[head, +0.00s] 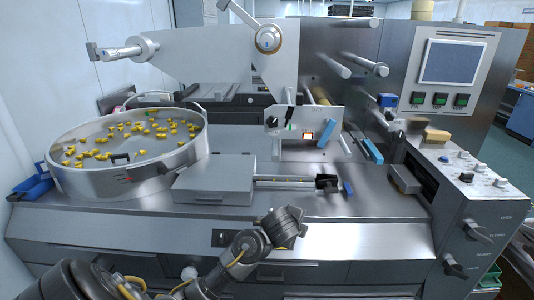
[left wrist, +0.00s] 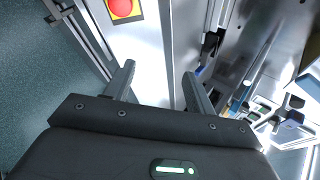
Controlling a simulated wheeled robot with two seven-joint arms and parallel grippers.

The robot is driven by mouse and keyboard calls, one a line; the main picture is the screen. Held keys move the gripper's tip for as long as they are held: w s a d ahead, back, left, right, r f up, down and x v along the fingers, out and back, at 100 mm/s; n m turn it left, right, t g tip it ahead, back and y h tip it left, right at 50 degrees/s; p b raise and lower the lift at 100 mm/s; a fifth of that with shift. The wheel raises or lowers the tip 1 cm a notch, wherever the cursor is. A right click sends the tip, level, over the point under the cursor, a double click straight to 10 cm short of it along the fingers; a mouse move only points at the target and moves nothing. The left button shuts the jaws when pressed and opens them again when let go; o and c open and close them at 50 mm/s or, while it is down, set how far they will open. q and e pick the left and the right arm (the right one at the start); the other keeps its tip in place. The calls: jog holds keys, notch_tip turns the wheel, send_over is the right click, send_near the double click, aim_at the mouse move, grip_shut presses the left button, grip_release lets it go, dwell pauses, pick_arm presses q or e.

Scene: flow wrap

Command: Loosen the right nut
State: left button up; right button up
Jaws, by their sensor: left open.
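No part in the frames is clearly marked as the right nut. In the head view, metal shafts with end collars stick out at the top: a left shaft end (head: 138,46), a round hub (head: 268,38) in the middle and a right shaft end (head: 378,68). My left gripper (left wrist: 159,70) is open and empty in the left wrist view, its two fingers apart over a pale panel. In the head view my left arm reaches in from the bottom left, ending low in front of the machine; its fingers cannot be made out there. My right gripper is not in view.
A round bowl (head: 197,152) with yellow pieces stands at the left. A grey box (head: 215,178) lies on the machine deck. A control console (head: 480,185) with knobs and a screen (head: 450,62) is at the right. A red button (left wrist: 122,8) shows near my left fingers.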

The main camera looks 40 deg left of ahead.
pick_arm(q)
jog(key=w+a+r+m+t+y, duration=0.1)
jog(key=w+a+r+m, duration=0.15)
jog(key=r, duration=0.55)
jog(key=w+a+r+m+t+y, duration=0.1)
jog(key=w+r+m, duration=0.15)
jog(key=r, duration=0.55)
jog(key=a+r+m+t+y+p, duration=0.1)
jog(key=a+r+m+y, duration=0.15)
jog(key=r, duration=0.85)
jog(key=a+r+m+t+y, duration=0.1)
jog(key=a+r+t, duration=0.15)
jog(key=r, duration=0.85)
jog(key=m+y+p, duration=0.2)
jog(key=y+p, duration=0.1)
send_near(267, 41)
jog(key=x, duration=0.9)
jog(key=shift+a+r, duration=0.1)
jog(key=shift+a, duration=0.05)
jog(key=shift+x, duration=0.8)
jog(key=shift+w, duration=0.1)
